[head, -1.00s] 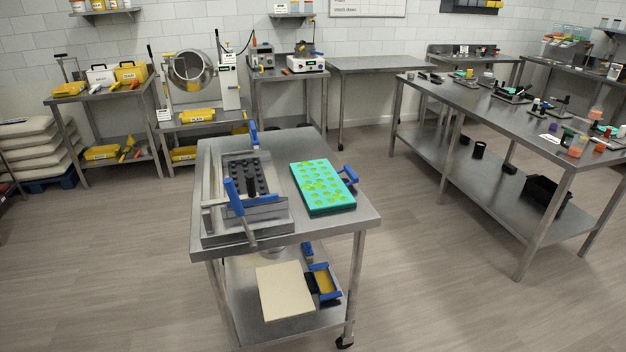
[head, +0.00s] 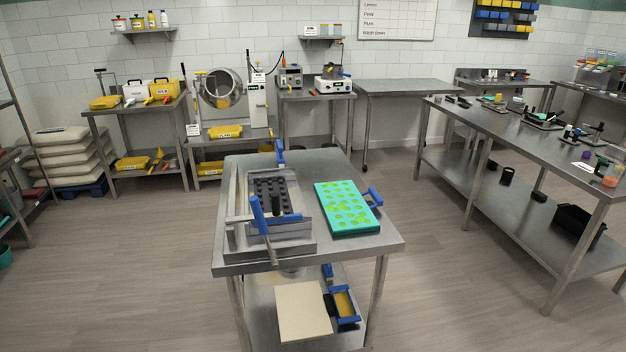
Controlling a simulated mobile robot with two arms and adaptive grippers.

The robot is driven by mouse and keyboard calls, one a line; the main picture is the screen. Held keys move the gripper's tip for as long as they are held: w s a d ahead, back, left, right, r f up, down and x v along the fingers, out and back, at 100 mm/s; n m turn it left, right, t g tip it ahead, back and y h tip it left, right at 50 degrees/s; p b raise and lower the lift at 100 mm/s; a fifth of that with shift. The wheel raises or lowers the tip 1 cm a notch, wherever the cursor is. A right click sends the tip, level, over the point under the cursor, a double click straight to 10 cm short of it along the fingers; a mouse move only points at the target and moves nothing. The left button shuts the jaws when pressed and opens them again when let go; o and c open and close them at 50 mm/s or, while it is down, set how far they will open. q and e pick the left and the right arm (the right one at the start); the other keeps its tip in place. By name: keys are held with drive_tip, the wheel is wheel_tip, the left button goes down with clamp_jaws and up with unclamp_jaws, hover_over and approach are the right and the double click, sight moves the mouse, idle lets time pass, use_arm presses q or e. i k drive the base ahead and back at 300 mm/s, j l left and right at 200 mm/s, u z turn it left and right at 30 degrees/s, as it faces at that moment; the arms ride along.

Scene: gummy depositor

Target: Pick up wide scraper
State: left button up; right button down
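No tool in the head view can be told for certain as the wide scraper. A blue-handled tool (head: 373,196) lies at the right edge of the steel cart top (head: 350,249), beside the teal mould (head: 347,207), which partly hides it. Another blue-edged piece with a yellow middle (head: 345,304) is on the cart's lower shelf. Neither of my grippers is in view.
The depositor (head: 270,240), with black studs and an upright blue handle (head: 257,214), fills the cart top's left side. A pale board (head: 302,311) lies on the lower shelf. A long steel bench (head: 530,150) stands right. Floor around the cart is clear.

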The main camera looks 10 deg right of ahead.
sight(279, 151)
drive_tip(key=i+l+z, duration=0.35)
drive_tip(key=z, duration=0.15)
drive_tip(key=i+l+z, duration=0.5)
drive_tip(key=i+z, duration=0.3)
drive_tip(key=z, duration=0.2)
drive_tip(key=i+l+z, duration=0.25)
drive_tip(key=i, duration=0.4)
drive_tip(key=i+z, duration=0.2)
drive_tip(key=i, duration=0.4)
drive_tip(key=i+j+u, duration=0.15)
drive_tip(key=i+u, duration=0.25)
drive_tip(key=i+j+u, duration=0.1)
drive_tip(key=i+u, duration=0.6)
drive_tip(key=u, duration=0.15)
drive_tip(key=i+l+u, duration=0.25)
drive_tip(key=u, duration=0.15)
drive_tip(key=i, duration=0.05)
